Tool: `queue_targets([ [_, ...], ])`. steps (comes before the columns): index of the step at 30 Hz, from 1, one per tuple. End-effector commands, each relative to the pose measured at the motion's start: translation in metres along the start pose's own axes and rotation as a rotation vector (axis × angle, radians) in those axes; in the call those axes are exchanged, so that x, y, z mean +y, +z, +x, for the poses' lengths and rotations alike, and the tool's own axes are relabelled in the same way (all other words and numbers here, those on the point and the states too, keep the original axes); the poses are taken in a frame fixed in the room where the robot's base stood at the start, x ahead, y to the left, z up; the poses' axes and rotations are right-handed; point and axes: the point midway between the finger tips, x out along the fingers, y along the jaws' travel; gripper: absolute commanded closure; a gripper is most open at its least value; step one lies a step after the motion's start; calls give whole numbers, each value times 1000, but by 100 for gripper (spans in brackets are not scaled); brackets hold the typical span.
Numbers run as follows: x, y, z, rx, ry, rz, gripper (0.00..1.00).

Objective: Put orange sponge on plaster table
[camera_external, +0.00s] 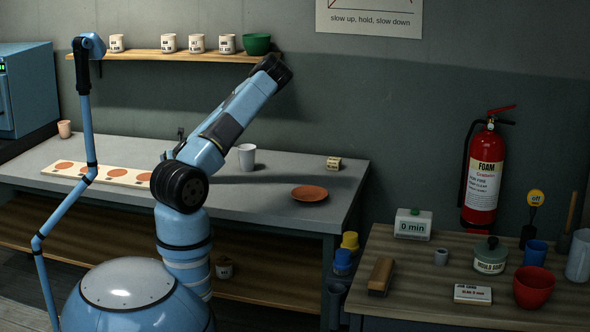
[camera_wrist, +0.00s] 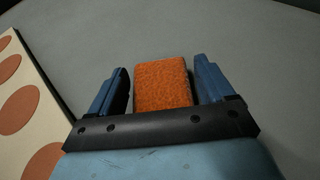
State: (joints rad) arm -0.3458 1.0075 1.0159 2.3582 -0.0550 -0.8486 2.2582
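The orange sponge (camera_wrist: 162,84) is a rough block in the wrist view, lying between the two blue fingers of my gripper (camera_wrist: 160,66). A narrow gap shows on each side of it, so the fingers look open around it. Grey tabletop (camera_wrist: 225,25) fills the view behind it; I cannot tell whether the sponge touches it. In the external view the grey-topped table (camera_external: 250,201), which looks like the plaster table, stands behind my base. My arm reaches down over its left part and hides most of the gripper and the sponge there.
A pale board (camera_external: 104,175) with orange discs lies left of my gripper. A white cup (camera_external: 247,157), a terracotta plate (camera_external: 309,193) and a small labelled jar (camera_external: 333,163) stand to the right. A wooden workbench (camera_external: 425,282) with tools is at front right. Table space before the plate is clear.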

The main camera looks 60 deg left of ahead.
Motion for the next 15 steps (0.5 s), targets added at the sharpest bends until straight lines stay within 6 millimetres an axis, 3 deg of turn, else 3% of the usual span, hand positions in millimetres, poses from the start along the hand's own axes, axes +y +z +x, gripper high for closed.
queue_targets([
  [15, 0, 0, 0, 0, 0, 0, 64],
])
